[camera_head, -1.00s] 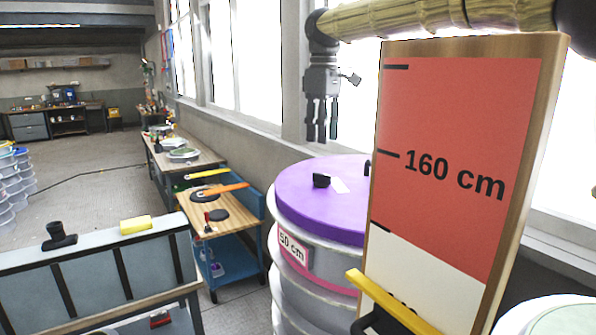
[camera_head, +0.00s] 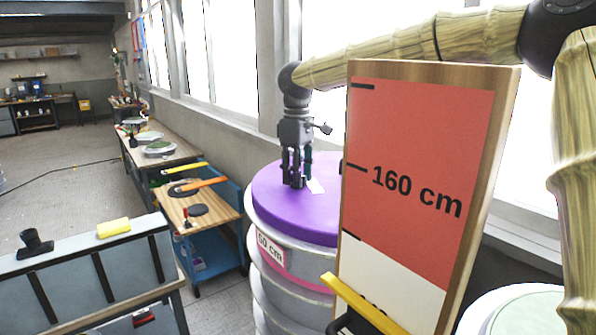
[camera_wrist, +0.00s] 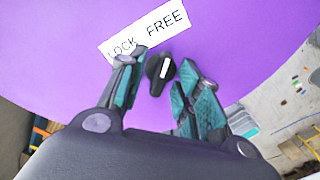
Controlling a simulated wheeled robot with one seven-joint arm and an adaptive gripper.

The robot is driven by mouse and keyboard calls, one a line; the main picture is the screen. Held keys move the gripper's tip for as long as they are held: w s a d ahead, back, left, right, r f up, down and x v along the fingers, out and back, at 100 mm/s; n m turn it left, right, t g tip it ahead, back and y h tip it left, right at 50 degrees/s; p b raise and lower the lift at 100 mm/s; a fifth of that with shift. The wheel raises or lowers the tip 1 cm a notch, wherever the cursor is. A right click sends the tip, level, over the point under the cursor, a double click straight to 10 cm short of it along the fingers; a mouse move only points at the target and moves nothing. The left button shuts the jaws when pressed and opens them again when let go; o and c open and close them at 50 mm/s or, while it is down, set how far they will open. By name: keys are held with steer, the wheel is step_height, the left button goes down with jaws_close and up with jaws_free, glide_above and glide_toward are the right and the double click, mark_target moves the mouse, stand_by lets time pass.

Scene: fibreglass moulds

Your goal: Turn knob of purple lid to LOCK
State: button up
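The purple lid (camera_head: 312,215) sits on a stacked white drum left of the height board. In the wrist view the purple lid (camera_wrist: 60,50) fills most of the picture. A black knob (camera_wrist: 157,84) with a white pointer mark stands on it, beside a white label (camera_wrist: 144,32) reading LOCK and FREE. The pointer is tilted toward the FREE side. My gripper (camera_head: 294,184) points down over the lid. In the wrist view my gripper (camera_wrist: 160,92) is open, with one finger on each side of the knob and visible gaps. In the head view the fingers hide the knob.
A tall wooden board (camera_head: 420,160) marked 160 cm stands in front of the lid's right side, below my arm. A pale round lid (camera_head: 515,312) is at lower right.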

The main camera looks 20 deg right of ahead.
jaws_close()
steer(key=shift+n, duration=0.3)
steer(key=n, duration=1.2)
steer(key=shift+n, duration=2.5)
